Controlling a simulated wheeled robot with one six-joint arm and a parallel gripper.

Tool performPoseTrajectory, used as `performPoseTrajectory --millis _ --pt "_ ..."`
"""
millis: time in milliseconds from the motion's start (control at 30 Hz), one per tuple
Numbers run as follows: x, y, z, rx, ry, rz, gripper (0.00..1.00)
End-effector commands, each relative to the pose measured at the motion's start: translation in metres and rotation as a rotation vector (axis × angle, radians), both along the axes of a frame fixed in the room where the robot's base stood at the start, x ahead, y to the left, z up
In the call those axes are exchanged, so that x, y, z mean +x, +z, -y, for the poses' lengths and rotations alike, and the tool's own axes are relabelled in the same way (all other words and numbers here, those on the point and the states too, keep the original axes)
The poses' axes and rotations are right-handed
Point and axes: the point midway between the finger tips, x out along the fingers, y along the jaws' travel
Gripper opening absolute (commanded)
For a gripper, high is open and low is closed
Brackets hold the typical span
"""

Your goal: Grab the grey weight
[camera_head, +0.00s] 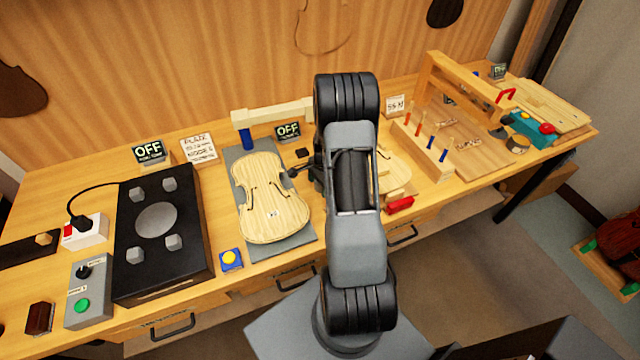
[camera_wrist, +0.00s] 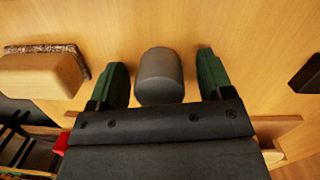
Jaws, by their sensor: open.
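The grey weight (camera_wrist: 159,78) is a short rounded cylinder on the wooden bench top in the wrist view. My gripper (camera_wrist: 161,62) is open, with one green finger on each side of the weight. Small gaps show between the weight and both fingers, so they do not appear to touch it. The lower part of the weight is hidden by the gripper body. In the head view my arm covers the middle of the bench, and I cannot make out the weight there.
In the wrist view a wooden block with a dark fuzzy edge (camera_wrist: 42,72) lies left of the fingers, and a dark block (camera_wrist: 308,74) lies right. In the head view a violin plate (camera_head: 272,205) is left of my arm, and a rack of tools (camera_head: 424,150) is right.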

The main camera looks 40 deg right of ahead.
Motion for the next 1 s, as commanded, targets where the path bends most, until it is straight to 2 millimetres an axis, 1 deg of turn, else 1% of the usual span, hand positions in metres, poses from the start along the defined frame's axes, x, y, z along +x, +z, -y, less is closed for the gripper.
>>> performPoseTrajectory --millis 133,833,867,1000 --pt "0.0001 0.0000 0.0001 0.000 0.000 0.000 0.74" --pt "0.0000 0.0003 0.0001 0.000 0.000 0.000 0.07" --pt "0.0004 0.0010 0.0003 0.000 0.000 0.001 0.05" --pt "0.0004 0.0010 0.0004 0.000 0.000 0.001 0.05"
